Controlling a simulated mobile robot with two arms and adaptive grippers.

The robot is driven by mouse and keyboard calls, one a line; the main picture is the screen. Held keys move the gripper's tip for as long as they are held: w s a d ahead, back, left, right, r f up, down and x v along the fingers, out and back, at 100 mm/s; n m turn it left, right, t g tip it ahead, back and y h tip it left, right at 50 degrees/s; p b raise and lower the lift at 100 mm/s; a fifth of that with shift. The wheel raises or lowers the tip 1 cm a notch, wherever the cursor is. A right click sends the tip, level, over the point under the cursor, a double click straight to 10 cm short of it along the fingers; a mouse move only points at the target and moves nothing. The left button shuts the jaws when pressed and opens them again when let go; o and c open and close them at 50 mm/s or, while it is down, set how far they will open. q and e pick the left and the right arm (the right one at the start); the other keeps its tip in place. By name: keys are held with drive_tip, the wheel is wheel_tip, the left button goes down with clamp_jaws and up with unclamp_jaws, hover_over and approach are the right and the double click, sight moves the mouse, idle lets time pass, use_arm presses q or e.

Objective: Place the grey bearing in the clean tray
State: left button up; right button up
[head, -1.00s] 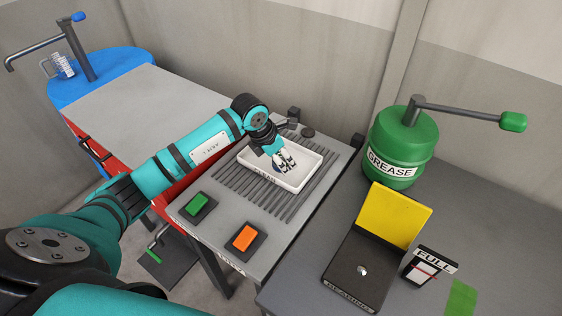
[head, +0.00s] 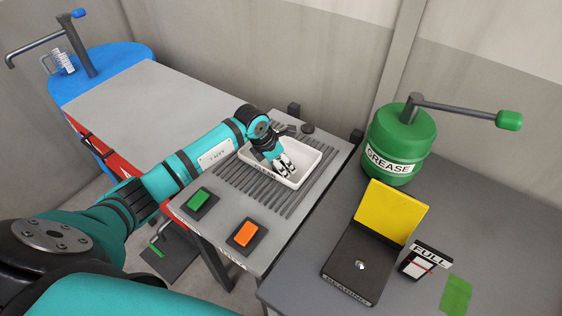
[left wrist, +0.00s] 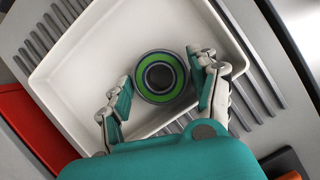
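The grey bearing (left wrist: 160,77) shows in the left wrist view as a dark grey ring with a green band inside. It lies flat on the floor of the white clean tray (left wrist: 72,82). In the head view the tray (head: 308,172) stands on the ribbed bench, and the bearing is hidden behind my gripper. My left gripper (left wrist: 160,72) is low over the tray, its fingers apart on either side of the bearing, with a narrow gap visible at the left finger. It also shows in the head view (head: 286,168). My right gripper is not in view.
A green button (head: 199,200) and an orange button (head: 245,235) sit on the bench's front. At right are a green grease drum (head: 398,150), an open black box with a yellow lid (head: 391,213) and a FULL card stand (head: 425,262).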

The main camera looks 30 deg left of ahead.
use_arm(q)
drive_tip(key=shift+r+p, duration=0.3)
drive_tip(key=b+v, duration=0.3)
drive_tip(key=v, duration=0.8)
drive_tip(key=shift+s+r, duration=0.2)
drive_tip(key=shift+r, duration=0.15)
drive_tip(key=shift+f, duration=0.1)
